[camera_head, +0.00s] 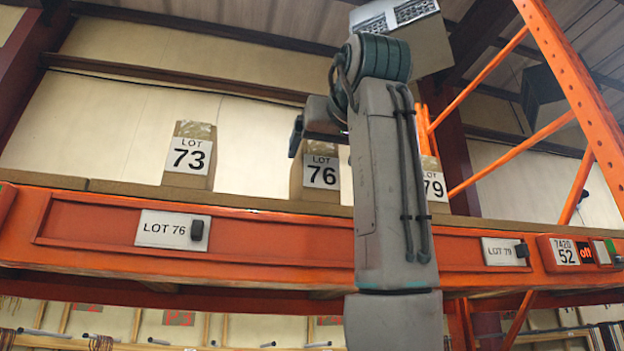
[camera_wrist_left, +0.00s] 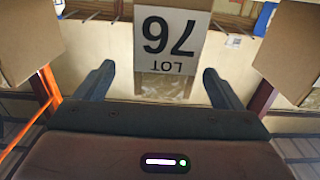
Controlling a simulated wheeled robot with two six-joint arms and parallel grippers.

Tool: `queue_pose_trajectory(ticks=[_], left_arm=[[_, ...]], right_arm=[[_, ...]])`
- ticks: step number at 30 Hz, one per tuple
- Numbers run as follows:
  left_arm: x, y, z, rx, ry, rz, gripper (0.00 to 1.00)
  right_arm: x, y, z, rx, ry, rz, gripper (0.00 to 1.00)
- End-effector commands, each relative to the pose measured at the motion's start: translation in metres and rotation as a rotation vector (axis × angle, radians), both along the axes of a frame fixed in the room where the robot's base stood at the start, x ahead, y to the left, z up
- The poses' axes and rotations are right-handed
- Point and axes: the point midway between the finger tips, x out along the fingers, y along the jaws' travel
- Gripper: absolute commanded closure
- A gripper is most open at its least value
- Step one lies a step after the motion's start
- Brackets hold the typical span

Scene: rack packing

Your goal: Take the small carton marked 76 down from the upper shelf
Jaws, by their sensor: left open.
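The small carton marked LOT 76 (camera_head: 321,173) stands upright on the upper shelf (camera_head: 120,190). My left arm rises in front of the shelf, and its gripper (camera_head: 298,138) is at the carton's top, partly hidden by the wrist. In the left wrist view the carton's label (camera_wrist_left: 172,38) is upside down. The open fingers of the left gripper (camera_wrist_left: 158,85) show on either side of the carton, with a gap on each side. I cannot tell how deep the carton sits between them. My right gripper is not in view.
Carton 73 (camera_head: 189,155) stands to the left on the same shelf. Carton 79 (camera_head: 433,184) is to the right, partly hidden by my arm. Orange rack braces (camera_head: 575,80) rise at right.

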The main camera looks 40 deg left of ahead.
Motion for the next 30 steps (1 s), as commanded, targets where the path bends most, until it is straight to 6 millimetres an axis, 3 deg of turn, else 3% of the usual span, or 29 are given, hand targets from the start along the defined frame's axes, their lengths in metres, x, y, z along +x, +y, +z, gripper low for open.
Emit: queue_pose_trajectory(ticks=[7, 12, 21, 30], left_arm=[[0.016, 0.024, 0.004, -0.002, 0.001, 0.001, 0.11], [0.027, 0.039, 0.002, 0.000, 0.000, 0.001, 0.11], [0.030, 0.042, -0.001, 0.000, 0.000, 0.000, 0.11], [0.030, 0.042, -0.001, 0.000, 0.000, 0.000, 0.70]], right_arm=[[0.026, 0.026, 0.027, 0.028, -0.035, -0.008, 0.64], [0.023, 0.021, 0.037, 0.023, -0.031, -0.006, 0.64], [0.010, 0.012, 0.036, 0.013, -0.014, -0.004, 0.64], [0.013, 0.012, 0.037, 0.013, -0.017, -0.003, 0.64]])
